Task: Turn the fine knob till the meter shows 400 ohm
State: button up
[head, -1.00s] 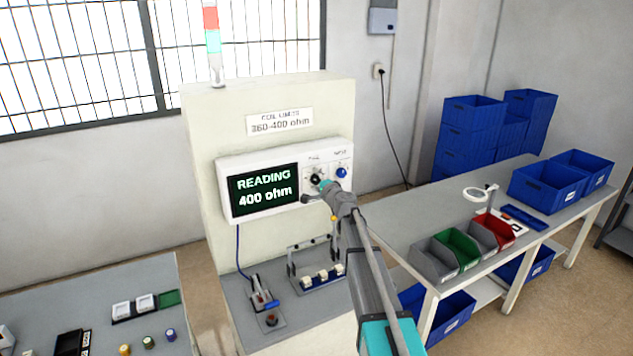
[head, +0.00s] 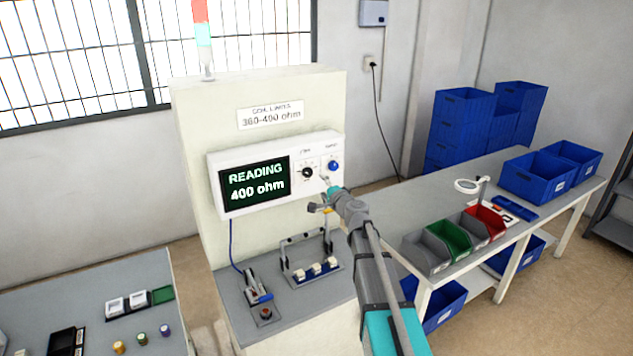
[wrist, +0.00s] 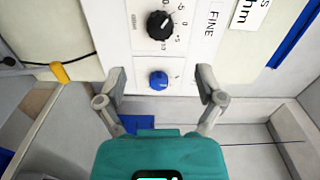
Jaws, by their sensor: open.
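The meter (head: 214,180) on the pale cabinet reads 400 ohm on its dark screen (head: 255,183). The fine knob is the black dial (head: 307,172) with a white pointer; in the wrist view it (wrist: 160,25) sits beside the word FINE. A blue knob (head: 333,166) is to its right, and shows lower in the wrist view (wrist: 158,80). My gripper (head: 326,183) is open and empty, below and in front of the knobs. In the wrist view its fingers (wrist: 160,78) appear either side of the blue knob, with gaps; the fine knob lies beyond them.
A fixture with a handle and pale blocks (head: 312,268) and a small lever clamp (head: 262,298) stand on the ledge below the meter. A bench (head: 440,275) with bins is to the right, and another table (head: 95,335) to the left. A blue cable hangs from the meter.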

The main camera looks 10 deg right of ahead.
jog(key=shift+v, duration=1.05)
jog(key=shift+a, duration=0.1)
jog(key=s+a+f+n+g+y, duration=0.1)
jog(key=s+a+f+n+g, duration=0.45)
jog(key=s, duration=0.25)
jog(key=s+a+f+n+g+y, duration=0.1)
jog(key=s+a+f+n+g, duration=0.4)
jog(key=s, duration=0.3)
jog(key=s+d+f+n+g+h, duration=0.1)
jog(key=s+d+f+g+h, duration=0.2)
jog(key=s, duration=0.6)
jog(key=s+d+f+n+g+h, duration=0.2)
jog(key=s+d+f+g+h, duration=0.1)
jog(key=s, duration=0.6)
notch_tip(320, 180, down, 2)
jog(key=shift+d+f+g+h, duration=0.1)
jog(key=shift+d+g+h, duration=0.25)
jog(key=shift+h, duration=0.45)
jog(key=shift+c, duration=0.3)
